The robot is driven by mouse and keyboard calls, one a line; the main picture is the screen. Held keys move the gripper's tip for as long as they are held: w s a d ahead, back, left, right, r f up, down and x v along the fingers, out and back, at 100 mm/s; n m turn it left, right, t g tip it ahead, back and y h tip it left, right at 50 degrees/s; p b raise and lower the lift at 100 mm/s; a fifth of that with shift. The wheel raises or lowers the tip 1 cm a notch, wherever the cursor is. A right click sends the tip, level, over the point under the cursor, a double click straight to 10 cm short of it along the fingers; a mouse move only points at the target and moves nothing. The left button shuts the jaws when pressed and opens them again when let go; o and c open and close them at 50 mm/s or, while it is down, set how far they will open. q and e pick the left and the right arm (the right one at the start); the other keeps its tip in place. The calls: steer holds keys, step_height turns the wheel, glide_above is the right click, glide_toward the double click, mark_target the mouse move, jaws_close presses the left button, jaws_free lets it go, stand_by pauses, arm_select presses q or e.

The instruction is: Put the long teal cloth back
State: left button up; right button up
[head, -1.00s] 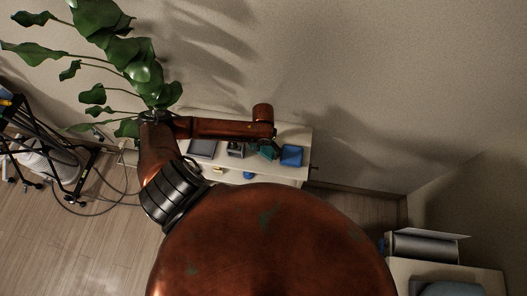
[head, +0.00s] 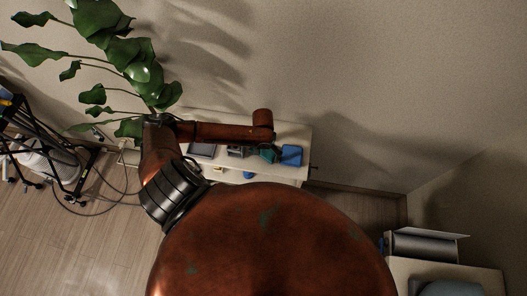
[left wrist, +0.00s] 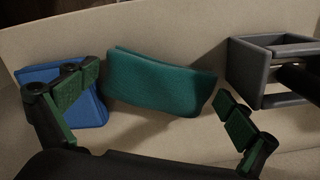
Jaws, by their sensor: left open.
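The teal cloth (left wrist: 160,82) lies on the pale cabinet top between my left gripper's fingers in the left wrist view. It looks folded, and its near edge casts a shadow. In the head view it is a small teal patch (head: 268,154) beside the blue cloth. My left gripper (left wrist: 151,92) is open, with one finger over the blue cloth and the other right of the teal cloth. I see no clear contact with the teal cloth. In the head view my left arm mostly hides this gripper. My right gripper is not in view.
A blue folded cloth (left wrist: 62,100) lies left of the teal one in the wrist view. A grey rack (left wrist: 268,68) stands to the right. In the head view, a dark tray (head: 202,150) lies farther left on the cabinet (head: 298,132), with a plant (head: 125,55) behind.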

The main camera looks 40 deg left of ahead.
mark_target(263, 151)
arm_select(q)
step_height(263, 151, up, 12)
steer(key=shift+r, duration=0.15)
stand_by(0.3)
